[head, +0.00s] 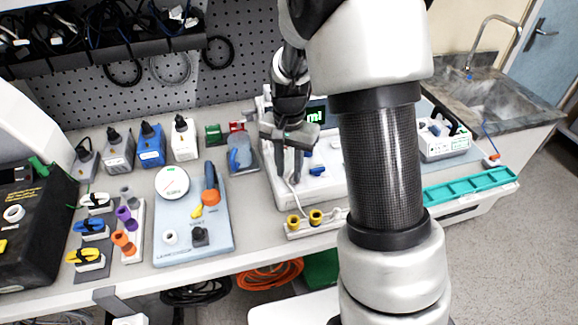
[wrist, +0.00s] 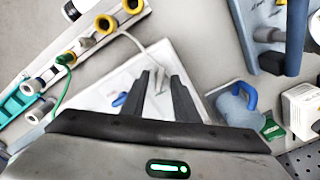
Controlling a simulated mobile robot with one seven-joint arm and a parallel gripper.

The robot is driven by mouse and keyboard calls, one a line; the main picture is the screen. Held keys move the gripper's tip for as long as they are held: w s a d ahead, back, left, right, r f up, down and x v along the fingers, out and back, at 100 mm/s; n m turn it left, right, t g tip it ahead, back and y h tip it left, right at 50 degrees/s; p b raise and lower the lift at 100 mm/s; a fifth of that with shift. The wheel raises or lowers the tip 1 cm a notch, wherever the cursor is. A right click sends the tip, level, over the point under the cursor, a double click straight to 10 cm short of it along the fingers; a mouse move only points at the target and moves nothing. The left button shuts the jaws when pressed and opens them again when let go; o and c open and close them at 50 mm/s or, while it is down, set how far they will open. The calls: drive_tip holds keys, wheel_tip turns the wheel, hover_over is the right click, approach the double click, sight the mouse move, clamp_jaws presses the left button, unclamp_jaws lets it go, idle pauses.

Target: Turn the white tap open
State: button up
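My gripper (head: 288,178) hangs fingers-down over a white pump unit (head: 318,187) with a dark screen and a blue tap (head: 317,171). In the wrist view my gripper (wrist: 161,76) is open, with its two dark fingers apart. A small whitish piece that looks like the white tap (wrist: 160,84) shows between the fingers on the unit's white top. I cannot tell whether either finger touches it, nor how its lever is turned. The blue tap (wrist: 120,100) lies just left of the fingers. In the head view the fingers hide the white tap.
A rail with yellow-ringed ports (head: 303,224) stands in front of the unit. A teal tray (head: 470,187) is to the right. Pegboard (head: 235,65) stands behind.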

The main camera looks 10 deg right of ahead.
sight(289, 175)
wheel_tip(289, 175, up, 17)
drive_tip(key=p, duration=0.1)
drive_tip(key=shift+r, duration=0.2)
drive_tip(key=shift+r, duration=0.1)
